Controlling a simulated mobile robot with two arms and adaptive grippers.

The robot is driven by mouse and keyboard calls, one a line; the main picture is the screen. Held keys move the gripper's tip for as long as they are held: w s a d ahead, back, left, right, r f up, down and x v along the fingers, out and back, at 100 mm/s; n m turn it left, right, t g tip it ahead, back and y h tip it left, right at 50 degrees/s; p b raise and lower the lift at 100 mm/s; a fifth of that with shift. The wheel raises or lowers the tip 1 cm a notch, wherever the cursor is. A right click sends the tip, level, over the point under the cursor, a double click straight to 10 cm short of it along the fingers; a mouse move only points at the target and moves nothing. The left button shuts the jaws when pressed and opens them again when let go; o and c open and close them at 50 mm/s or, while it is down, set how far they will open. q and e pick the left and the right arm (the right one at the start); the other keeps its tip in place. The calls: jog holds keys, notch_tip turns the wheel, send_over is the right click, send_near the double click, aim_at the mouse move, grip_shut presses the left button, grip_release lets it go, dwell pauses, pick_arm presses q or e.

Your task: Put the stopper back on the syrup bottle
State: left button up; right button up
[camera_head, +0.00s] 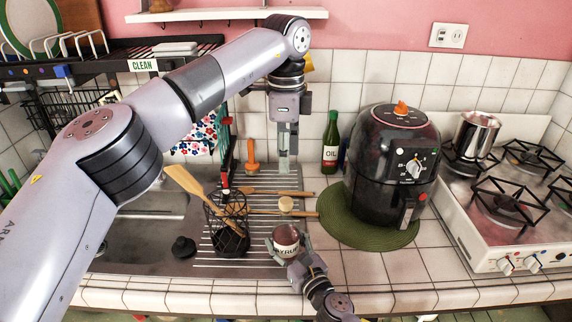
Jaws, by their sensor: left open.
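The syrup bottle (286,237), dark reddish with a pale label, is upright at the front of the ribbed drainboard. My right gripper (288,252) comes from the front edge with its fingers around the bottle, shut on it. A small round tan piece (285,204), which looks like the stopper, shows just behind the bottle. I cannot tell whether it rests on the drainboard. My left gripper (287,168) points down above and behind the tan piece, open and empty, apart from it. The bottle's lower part is partly hidden by my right gripper.
Wooden utensils (270,193) lie across the drainboard (220,270). A black wire holder (229,235) stands left of the bottle, with a black sink plug (184,247) beyond. An air fryer (393,165) on a green mat (345,228) and an oil bottle (330,145) stand to the right.

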jog(key=o, duration=1.7)
jog(key=shift+o, duration=0.2)
jog(key=v, duration=1.2)
